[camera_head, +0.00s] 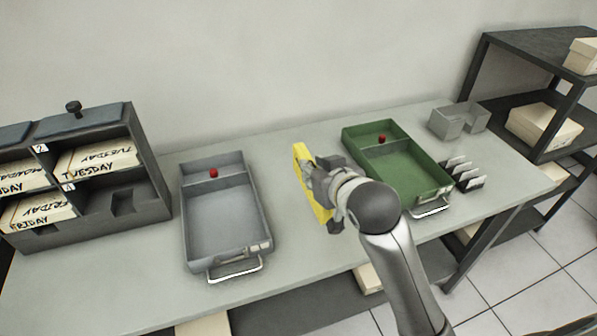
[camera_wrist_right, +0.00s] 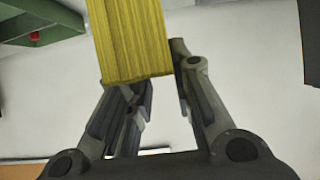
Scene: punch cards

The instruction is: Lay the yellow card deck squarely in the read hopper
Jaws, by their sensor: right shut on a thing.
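The yellow card deck (camera_head: 300,157) is held above the table, between the grey tray and the green tray, tilted in the head view. My right gripper (camera_head: 318,178) is shut on it and hides part of it. In the right wrist view the deck (camera_wrist_right: 130,38) stands out from between the fingers (camera_wrist_right: 158,82). The grey tray (camera_head: 223,219) and the green tray (camera_head: 436,178) each have a divider, a red knob and a front handle. No label shows which is the read hopper. Both look empty. My left gripper is not in view.
A dark pigeonhole rack (camera_head: 152,202) with labelled card decks stands at the left. A small grey metal box (camera_head: 459,121) and a rack of white cards (camera_head: 462,172) are right of the green tray. A dark shelf (camera_head: 516,82) with boxes stands far right.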

